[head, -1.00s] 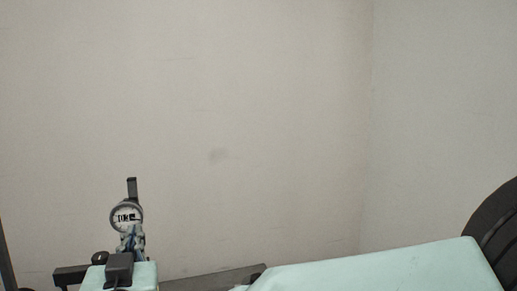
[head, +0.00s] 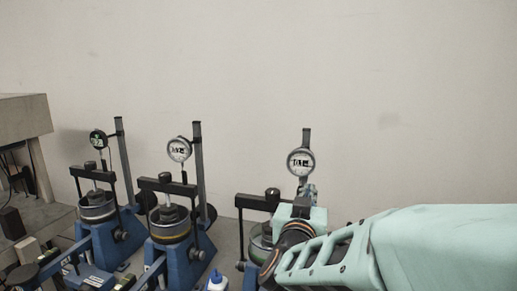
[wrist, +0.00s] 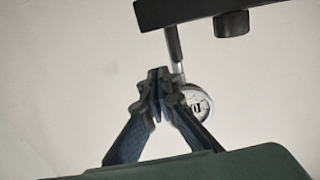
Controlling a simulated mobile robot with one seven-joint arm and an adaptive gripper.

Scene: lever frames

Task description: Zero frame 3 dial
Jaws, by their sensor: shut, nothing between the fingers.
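Three lever frames with round dial gauges stand in a row in the head view. The right dial (head: 301,161) has a white face with dark digits, too small to read surely. The middle dial (head: 179,150) is white-faced, and the left dial (head: 98,140) shows a dark face with green. Frame numbers cannot be read. My gripper (head: 308,189) is just below the right dial, its body hiding part of that frame. In the wrist view my gripper (wrist: 159,74) is shut and empty, with the dial (wrist: 207,104) partly behind its right finger; contact cannot be told.
A dark crossbar (wrist: 205,8) crosses the top of the wrist view, close to the fingertips. A grey bench (head: 24,116) is at far left. The wall behind is bare.

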